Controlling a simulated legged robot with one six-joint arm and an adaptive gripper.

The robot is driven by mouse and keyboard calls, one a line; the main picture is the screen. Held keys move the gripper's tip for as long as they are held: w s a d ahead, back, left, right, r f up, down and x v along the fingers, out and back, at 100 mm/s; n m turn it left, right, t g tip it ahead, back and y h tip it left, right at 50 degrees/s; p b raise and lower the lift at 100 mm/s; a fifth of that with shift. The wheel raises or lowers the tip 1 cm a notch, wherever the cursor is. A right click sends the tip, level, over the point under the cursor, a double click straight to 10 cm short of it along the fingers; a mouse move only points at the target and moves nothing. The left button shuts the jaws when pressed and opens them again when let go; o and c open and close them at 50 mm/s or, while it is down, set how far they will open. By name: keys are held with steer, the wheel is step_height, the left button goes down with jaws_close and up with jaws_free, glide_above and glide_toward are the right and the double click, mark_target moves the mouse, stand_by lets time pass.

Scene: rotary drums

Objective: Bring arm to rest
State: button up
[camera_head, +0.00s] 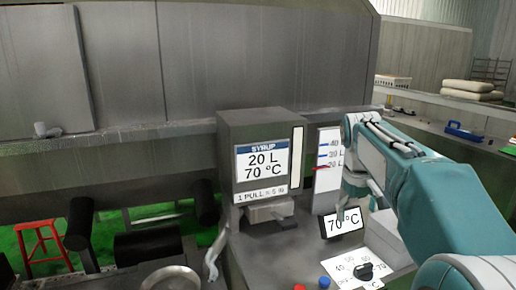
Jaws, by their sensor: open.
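My teal and white arm reaches in from the lower right, with its wrist bent downward. My gripper (357,205) hangs below the wrist, in front of the small 70 °C display (333,223). It is open, and I see nothing held in it; its fingers are small and partly hard to make out. The grey syrup dispenser (258,125), whose screen reads 20 L and 70 °C, stands left of my gripper. The level gauge (328,170) with a red pointer is just behind and left of my wrist. The temperature dial (363,271) lies below, on the console.
A red button (299,287) and a blue button (324,282) sit at the console's front edge. A lever (215,255) stands left of the console. A red stool (43,246) is on the green floor at left. A bench with a blue-handled tool (464,131) is behind my arm.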

steer(key=s+a+f+m+t, duration=0.1)
steer(key=s+a+f+t, duration=0.1)
steer(key=s, duration=1)
steer(key=s+a+f+m+t+y, duration=0.1)
steer(key=s+a+f+t, duration=0.1)
steer(key=s+a+f, duration=0.2)
steer(key=s+f, duration=0.3)
steer(key=s, duration=0.5)
steer(key=shift+s+a+m+t, duration=0.25)
steer(key=shift+s+m+t, duration=0.05)
steer(key=shift+t, duration=0.1)
